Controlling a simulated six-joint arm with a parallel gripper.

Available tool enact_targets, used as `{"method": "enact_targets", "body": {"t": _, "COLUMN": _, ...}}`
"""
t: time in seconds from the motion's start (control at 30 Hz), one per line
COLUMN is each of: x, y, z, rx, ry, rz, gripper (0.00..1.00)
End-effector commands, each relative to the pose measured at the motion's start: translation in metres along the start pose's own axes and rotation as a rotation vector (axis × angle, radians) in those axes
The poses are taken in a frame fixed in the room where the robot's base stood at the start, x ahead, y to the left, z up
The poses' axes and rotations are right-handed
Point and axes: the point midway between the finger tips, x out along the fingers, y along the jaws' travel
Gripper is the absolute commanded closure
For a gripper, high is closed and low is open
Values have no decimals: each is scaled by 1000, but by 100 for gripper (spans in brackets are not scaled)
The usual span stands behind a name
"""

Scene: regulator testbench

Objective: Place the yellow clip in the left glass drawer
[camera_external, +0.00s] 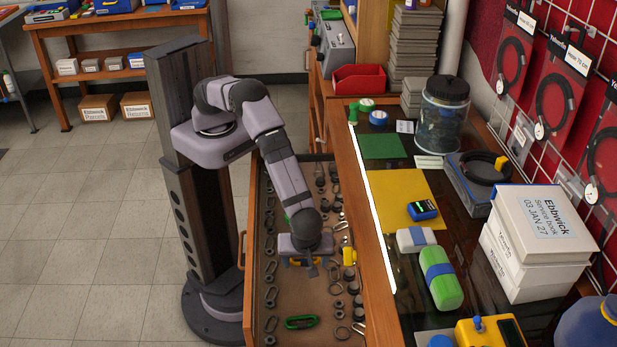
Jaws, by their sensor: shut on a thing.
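My gripper (309,265) points down over the open wooden drawer (310,290) and is shut on a yellow clip (294,262). Yellow shows on both sides of the dark fingers, and the rest of the clip is hidden by them. The gap between the clip and the drawer floor is hard to judge. A second yellow piece (348,257) is at the drawer's right side, just right of my gripper. The drawer stands pulled out from the glass-topped counter (375,240); no other drawer can be clearly made out.
The drawer holds several dark rings and clips, plus a green clip (301,322) near its front. The counter carries a green-and-blue case (440,278), a white box (537,235), a glass jar (441,115) and a yellow mat (397,190). The floor left of my base is clear.

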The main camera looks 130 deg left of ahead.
Motion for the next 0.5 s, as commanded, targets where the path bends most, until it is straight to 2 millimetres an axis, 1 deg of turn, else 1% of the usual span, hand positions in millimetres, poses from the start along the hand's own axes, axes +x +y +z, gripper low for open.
{"method": "enact_targets", "body": {"t": 0.03, "x": 3, "y": 0, "z": 2, "rx": 0, "ry": -1, "rz": 1, "gripper": 57}}
{"method": "enact_targets", "body": {"t": 0.17, "x": 3, "y": 0, "z": 2, "rx": 0, "ry": -1, "rz": 1, "gripper": 57}}
{"method": "enact_targets", "body": {"t": 0.23, "x": 6, "y": 0, "z": 3, "rx": 0, "ry": 0, "rz": 0, "gripper": 57}}
{"method": "enact_targets", "body": {"t": 0.5, "x": 36, "y": 0, "z": 15, "rx": 0, "ry": 0, "rz": 0, "gripper": 57}}
